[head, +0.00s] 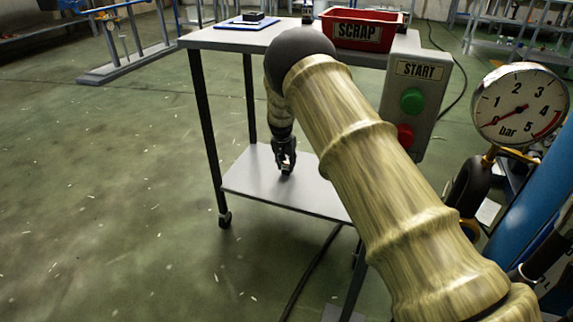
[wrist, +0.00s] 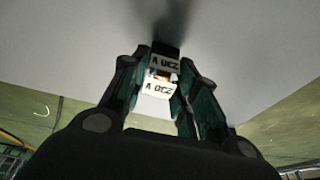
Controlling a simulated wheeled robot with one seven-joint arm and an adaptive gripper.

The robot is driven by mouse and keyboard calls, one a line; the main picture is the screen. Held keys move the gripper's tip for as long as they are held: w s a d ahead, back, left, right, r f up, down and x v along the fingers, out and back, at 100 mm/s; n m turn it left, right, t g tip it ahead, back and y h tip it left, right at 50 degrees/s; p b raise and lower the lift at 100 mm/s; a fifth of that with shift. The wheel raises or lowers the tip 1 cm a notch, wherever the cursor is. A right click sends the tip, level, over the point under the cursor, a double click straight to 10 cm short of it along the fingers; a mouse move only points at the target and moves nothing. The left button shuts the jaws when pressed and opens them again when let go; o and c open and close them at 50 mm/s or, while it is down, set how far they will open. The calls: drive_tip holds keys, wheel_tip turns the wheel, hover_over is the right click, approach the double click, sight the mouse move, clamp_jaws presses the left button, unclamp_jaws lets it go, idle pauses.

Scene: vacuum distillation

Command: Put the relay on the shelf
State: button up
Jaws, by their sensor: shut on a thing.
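My gripper (head: 284,158) hangs down just above the lower shelf (head: 265,195) of the wheeled trolley in the head view. In the wrist view my gripper (wrist: 160,80) is shut on the relay (wrist: 162,67), a small block with a dark top end and white labels. The relay sits between the two fingertips, close to the pale shelf surface (wrist: 80,30). In the head view the relay is small and dark at the fingertips, and I cannot tell whether it touches the shelf.
The trolley's top (head: 225,37) holds a blue tray (head: 232,24) with a dark block and a red SCRAP bin (head: 350,32). A START button box (head: 416,90) hangs at its right. A pressure gauge (head: 520,105) stands further right. The visible lower shelf is otherwise clear.

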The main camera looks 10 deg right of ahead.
sight(286, 162)
drive_tip(key=shift+f, duration=0.1)
drive_tip(key=o, duration=1)
drive_tip(key=p+v, duration=0.3)
drive_tip(key=v, duration=0.2)
drive_tip(key=shift+r, duration=0.25)
drive_tip(key=s+a+p, duration=0.4)
drive_tip(key=s+a, duration=0.2)
drive_tip(key=s, duration=0.4)
drive_tip(key=shift+a+f+p, duration=0.2)
drive_tip(key=shift+a+p, duration=0.1)
drive_tip(key=shift+a, duration=0.05)
